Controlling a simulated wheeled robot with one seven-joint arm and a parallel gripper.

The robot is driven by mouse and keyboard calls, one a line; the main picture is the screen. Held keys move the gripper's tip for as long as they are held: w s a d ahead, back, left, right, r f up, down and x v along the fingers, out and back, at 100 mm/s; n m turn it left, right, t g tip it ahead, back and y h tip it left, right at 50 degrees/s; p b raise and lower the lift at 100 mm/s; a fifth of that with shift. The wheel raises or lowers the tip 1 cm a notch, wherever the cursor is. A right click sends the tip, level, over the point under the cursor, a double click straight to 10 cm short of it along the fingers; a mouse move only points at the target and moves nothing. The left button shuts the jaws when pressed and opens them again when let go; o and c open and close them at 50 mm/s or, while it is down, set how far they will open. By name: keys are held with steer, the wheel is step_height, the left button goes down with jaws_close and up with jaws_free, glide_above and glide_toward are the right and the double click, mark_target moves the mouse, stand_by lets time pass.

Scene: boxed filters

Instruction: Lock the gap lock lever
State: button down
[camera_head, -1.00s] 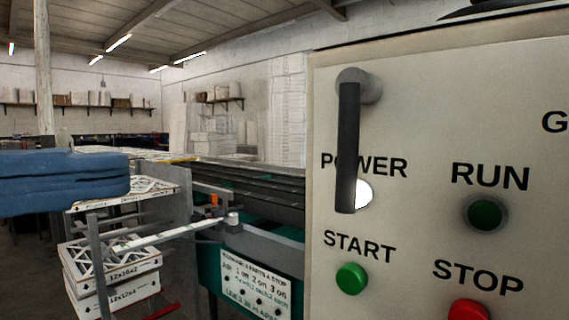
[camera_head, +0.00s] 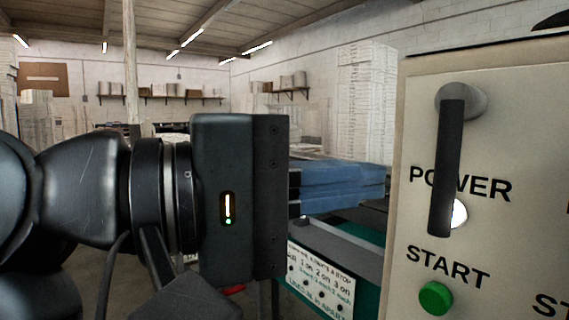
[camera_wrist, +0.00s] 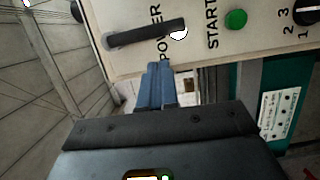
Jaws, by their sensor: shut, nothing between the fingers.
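A black lever handle (camera_head: 447,165) hangs straight down from a grey round pivot on the beige control panel (camera_head: 520,110). It crosses the word POWER and partly covers a white lamp. No label in view names it as the gap lock lever, so I cannot tell whether it is that lever. It also shows in the wrist view (camera_wrist: 147,33), lying sideways there. My gripper (camera_head: 382,186) has blue fingers, shut and empty, pointing right toward the panel. The fingertips (camera_wrist: 158,66) appear close to the panel's left edge, beside the lever; contact is not clear.
A green START button (camera_head: 436,298) sits below the lever. A dark knob (camera_wrist: 305,12) shows in the wrist view. A teal machine with a white instruction sign (camera_head: 318,281) stands behind my gripper. Shelves with boxes line the back wall.

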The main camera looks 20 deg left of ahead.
mark_target(456, 163)
steer(key=shift+s+d, duration=0.15)
steer(key=shift+d, duration=0.6)
steer(key=shift+s+d, duration=0.15)
steer(key=shift+d, duration=0.55)
steer(key=shift+f+b, duration=0.2)
steer(key=shift+b, duration=0.1)
steer(key=shift+s+d+n, duration=0.1)
steer(key=shift+d+n, duration=0.05)
steer(key=shift+n, duration=0.25)
